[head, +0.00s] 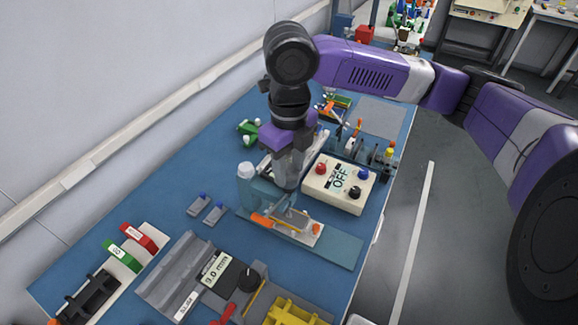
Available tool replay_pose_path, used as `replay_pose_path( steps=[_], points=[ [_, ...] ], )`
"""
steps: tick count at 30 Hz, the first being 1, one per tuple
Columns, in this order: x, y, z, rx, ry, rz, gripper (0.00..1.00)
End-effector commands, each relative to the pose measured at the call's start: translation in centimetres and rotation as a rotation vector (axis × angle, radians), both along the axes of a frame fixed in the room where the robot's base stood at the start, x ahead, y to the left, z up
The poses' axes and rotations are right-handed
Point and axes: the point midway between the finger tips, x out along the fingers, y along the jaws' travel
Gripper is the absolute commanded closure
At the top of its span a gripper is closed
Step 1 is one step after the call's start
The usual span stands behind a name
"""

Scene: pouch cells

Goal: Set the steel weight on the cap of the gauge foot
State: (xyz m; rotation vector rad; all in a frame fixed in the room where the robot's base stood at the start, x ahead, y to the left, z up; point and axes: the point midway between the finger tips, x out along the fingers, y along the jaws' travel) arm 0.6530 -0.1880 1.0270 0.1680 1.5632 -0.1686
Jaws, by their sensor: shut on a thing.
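My gripper (287,182) points straight down over the blue-grey gauge stand (342,250), right of its upright post with a pale round top (246,171). It is shut on a grey thing, taken to be the steel weight, whose outline blends with the fingers. Just below the fingers, a flat cell with orange ends (292,221) lies on the stand's base. The gauge foot and its cap are hidden or too small to make out behind the gripper. I cannot tell whether the weight touches anything below.
A cream box marked OFF (340,183) with coloured knobs stands close right of the gripper. A grey channel, a 3.0 mm label (214,269) and a yellow holder (297,311) are in front. Two small grey blocks (214,215) lie left.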

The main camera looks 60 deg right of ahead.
Motion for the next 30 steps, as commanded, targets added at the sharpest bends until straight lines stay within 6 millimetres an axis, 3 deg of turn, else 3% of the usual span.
replay_pose_path(
  steps=[26,27,30],
  points=[
    [0.0,0.0,-1.4,0.0,0.0,0.0,1.0],
    [0.0,0.0,-1.3,0.0,-0.001,0.0,0.53],
    [0.0,0.0,-1.3,0.0,0.0,0.0,0.36]
  ],
)
